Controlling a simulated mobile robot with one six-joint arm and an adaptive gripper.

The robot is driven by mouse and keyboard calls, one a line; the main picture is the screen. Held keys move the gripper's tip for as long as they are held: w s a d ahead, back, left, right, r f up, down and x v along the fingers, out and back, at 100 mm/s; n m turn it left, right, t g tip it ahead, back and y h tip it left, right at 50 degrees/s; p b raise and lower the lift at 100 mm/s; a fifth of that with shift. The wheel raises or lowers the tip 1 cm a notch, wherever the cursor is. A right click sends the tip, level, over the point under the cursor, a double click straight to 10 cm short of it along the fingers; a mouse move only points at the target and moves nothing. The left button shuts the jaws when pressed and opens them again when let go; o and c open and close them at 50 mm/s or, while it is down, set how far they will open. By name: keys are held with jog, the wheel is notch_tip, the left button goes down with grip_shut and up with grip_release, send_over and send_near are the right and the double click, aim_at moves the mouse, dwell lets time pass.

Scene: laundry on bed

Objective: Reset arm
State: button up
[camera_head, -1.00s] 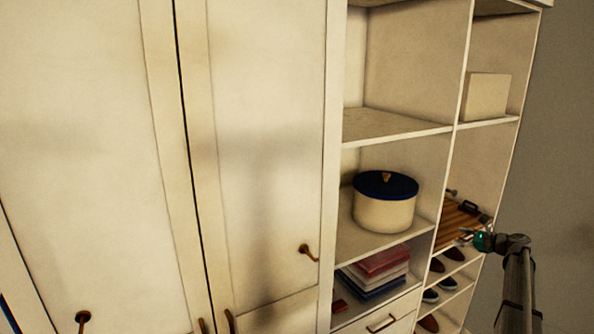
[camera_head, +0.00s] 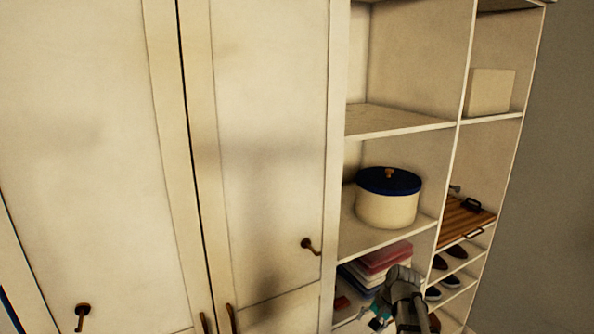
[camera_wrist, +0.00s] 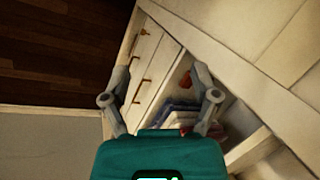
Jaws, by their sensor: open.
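My gripper (camera_head: 378,318) is low in the head view, in front of the shelf with folded cloths. In the wrist view my gripper (camera_wrist: 160,92) has its two grey fingers spread apart with nothing between them. The folded cloths (camera_head: 385,257), red and pale on top, lie in the open shelf. They also show beyond the fingers in the wrist view (camera_wrist: 180,116). My gripper covers part of the stack and the drawer below in the head view.
A white wardrobe (camera_head: 265,130) with closed doors fills the left. A cream round box (camera_head: 388,208) with a blue lid, a wooden tray (camera_head: 462,222), a beige box (camera_head: 490,92) and several shoes stand on the shelves. Wooden floor (camera_wrist: 50,50) shows in the wrist view.

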jog(key=s+a+f+n+h, duration=0.1)
jog(key=s+a+n+h, duration=0.1)
jog(key=s, duration=0.3)
jog(key=s+a+f+n+g+h, duration=0.1)
jog(key=s+a+n, duration=0.1)
jog(key=s+n, duration=0.2)
jog(key=s, duration=0.2)
jog(key=shift+s+h+b, duration=0.3)
jog(key=shift+h, duration=0.1)
jog(key=shift+c, duration=0.2)
dwell(0.7)
jog(key=shift+c, duration=1.3)
